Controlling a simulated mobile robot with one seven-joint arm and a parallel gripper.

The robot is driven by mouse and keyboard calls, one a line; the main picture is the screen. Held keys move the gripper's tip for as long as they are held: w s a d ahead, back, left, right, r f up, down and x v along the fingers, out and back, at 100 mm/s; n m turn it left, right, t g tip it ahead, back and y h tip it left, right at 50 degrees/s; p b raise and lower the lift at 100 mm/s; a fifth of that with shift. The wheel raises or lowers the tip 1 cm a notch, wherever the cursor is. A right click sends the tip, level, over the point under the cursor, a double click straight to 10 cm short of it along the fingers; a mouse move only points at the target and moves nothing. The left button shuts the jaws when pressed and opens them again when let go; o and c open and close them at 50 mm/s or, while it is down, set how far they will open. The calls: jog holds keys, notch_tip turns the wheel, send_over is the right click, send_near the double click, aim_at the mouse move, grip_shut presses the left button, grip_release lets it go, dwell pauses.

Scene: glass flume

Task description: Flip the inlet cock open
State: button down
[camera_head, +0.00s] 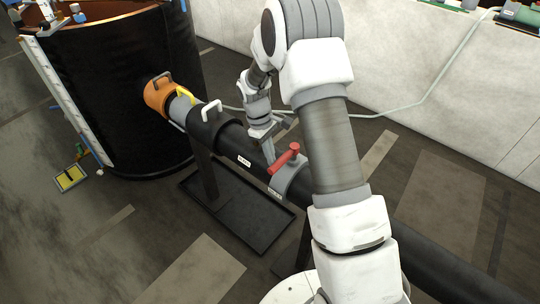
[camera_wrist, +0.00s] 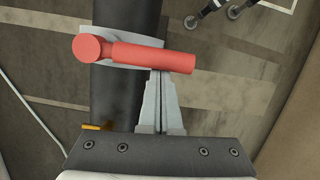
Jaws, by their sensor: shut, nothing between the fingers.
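The inlet cock has a red lever handle (camera_head: 284,158) on a grey collar (camera_head: 291,178) around the black pipe. In the wrist view the red handle (camera_wrist: 150,57) lies crosswise to the pipe (camera_wrist: 113,100), its round hub at the left and its free end at the right. My gripper (camera_head: 270,163) is shut and empty, pointing down beside the handle. In the wrist view my gripper's fingertips (camera_wrist: 161,76) are together at the handle's near side, partly hidden under it. I cannot tell whether they touch it.
A large black tank (camera_head: 120,95) stands at the left, joined to the pipe by an orange fitting (camera_head: 158,95). A black drip tray (camera_head: 255,222) lies on the floor below the pipe. A pale wall (camera_head: 420,70) runs behind. The floor at front left is clear.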

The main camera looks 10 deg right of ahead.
aim_at(280, 166)
jog(key=shift+s+d+n, duration=0.1)
jog(key=shift+s+n, duration=0.1)
jog(key=shift+n, duration=0.1)
jog(key=s+n, duration=0.1)
jog(key=s+d+n, duration=0.1)
jog(key=n, duration=0.2)
jog(key=shift+s+d+t+h, duration=0.3)
jog(key=shift+s+d+h, duration=0.05)
jog(key=shift+s+h, duration=0.05)
jog(key=s+d+n+t+p, duration=0.2)
jog(key=d+n+t+p, duration=0.1)
jog(key=d+n, duration=0.6)
jog(key=shift+s+n+p, duration=0.15)
jog(key=shift+n+p, duration=0.55)
jog(key=shift+n, duration=1.2)
jog(key=shift+d, duration=0.1)
